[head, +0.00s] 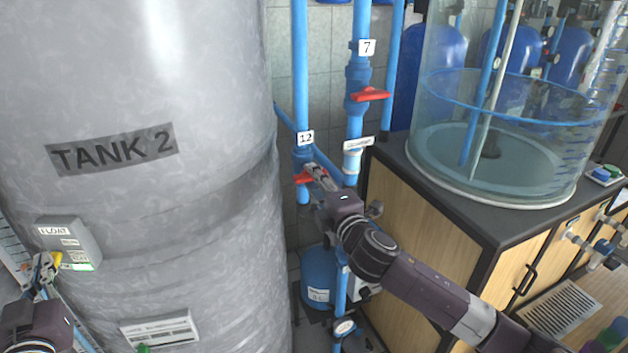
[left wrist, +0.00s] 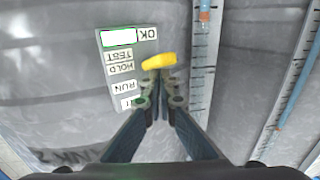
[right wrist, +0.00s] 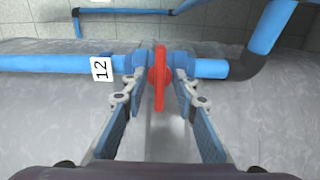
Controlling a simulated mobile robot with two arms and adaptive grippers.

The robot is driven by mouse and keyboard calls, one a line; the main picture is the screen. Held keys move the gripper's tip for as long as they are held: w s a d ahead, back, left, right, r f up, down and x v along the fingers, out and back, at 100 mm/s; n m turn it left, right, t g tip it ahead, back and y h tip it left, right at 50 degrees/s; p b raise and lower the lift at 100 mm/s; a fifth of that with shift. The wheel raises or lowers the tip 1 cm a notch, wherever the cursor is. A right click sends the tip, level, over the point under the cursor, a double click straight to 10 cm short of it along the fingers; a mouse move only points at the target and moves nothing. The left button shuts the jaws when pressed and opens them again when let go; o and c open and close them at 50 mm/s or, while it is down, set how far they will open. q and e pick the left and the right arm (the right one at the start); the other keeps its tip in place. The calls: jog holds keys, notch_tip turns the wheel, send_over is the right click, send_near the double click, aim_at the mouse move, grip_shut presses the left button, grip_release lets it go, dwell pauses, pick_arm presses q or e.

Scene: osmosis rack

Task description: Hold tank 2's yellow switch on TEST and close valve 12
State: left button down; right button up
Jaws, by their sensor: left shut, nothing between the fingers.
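The yellow switch (head: 57,259) sits on the side of the FLOAT box (head: 68,238) on tank 2 (head: 150,80). In the left wrist view the yellow switch (left wrist: 159,61) is beside the TEST and HOLD labels; I cannot tell its exact setting. My left gripper (left wrist: 159,88) is shut and empty, its tips close to the switch; contact is unclear. Valve 12's red handle (right wrist: 160,78) lies crosswise to its blue pipe (right wrist: 60,63); it also shows in the head view (head: 303,179). My right gripper (right wrist: 158,76) is open, one finger on each side of the handle.
Valve 7's red handle (head: 370,94) is above and right of valve 12. Blue vertical pipes (head: 300,60) stand close by. A dark-topped cabinet (head: 400,160) with a clear water tank (head: 500,120) stands at right. A display panel (head: 160,330) is low on tank 2.

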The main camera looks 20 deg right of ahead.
jog(key=shift+s, duration=0.1)
jog(key=s, duration=1.2)
